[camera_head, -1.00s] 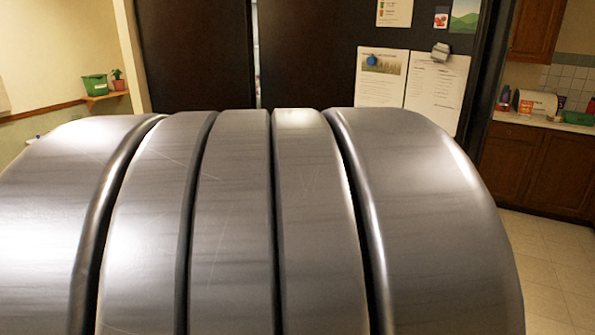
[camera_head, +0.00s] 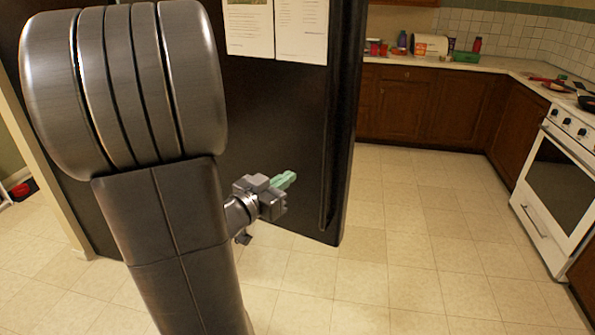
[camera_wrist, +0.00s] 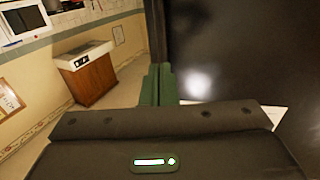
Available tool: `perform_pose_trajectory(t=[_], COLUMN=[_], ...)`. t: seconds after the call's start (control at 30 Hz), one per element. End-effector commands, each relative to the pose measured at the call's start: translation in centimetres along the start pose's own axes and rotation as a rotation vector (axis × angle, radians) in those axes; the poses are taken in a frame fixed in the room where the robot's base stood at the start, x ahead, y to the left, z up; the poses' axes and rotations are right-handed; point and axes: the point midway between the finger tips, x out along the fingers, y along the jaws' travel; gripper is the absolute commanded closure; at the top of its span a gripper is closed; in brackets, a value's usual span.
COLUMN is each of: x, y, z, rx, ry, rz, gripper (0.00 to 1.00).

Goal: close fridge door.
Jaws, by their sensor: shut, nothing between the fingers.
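The fridge door (camera_head: 275,120) is a tall dark panel with papers on it in the head view. A long vertical bar, which looks like its handle, runs near its right edge. Its bottom edge slopes down toward the right; I cannot tell how far it stands open. My gripper (camera_head: 285,180) has green fingers, shut and empty, in front of the lower part of the door. I cannot tell if they touch it. In the wrist view the green fingers (camera_wrist: 158,85) are together, and a dark glossy panel (camera_wrist: 240,55) fills the right side.
Tiled floor (camera_head: 420,250) is clear right of the door. Brown cabinets (camera_head: 420,105) with a cluttered counter and a white oven (camera_head: 550,185) stand beyond. The wrist view shows a white-topped wooden cabinet (camera_wrist: 93,80) at the left, with open floor before it.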

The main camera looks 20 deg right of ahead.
Motion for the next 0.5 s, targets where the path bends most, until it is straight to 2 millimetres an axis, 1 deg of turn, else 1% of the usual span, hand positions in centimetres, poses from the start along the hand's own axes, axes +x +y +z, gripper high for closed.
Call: perform_pose_trajectory(t=[0.27, 0.5], x=[4.5, 9.1], y=[0.2, 0.1], z=[0.0, 0.0], rx=[-0.001, 0.000], ry=[-0.001, -0.001], rz=[0.004, 0.003], gripper=[1.00, 1.00])
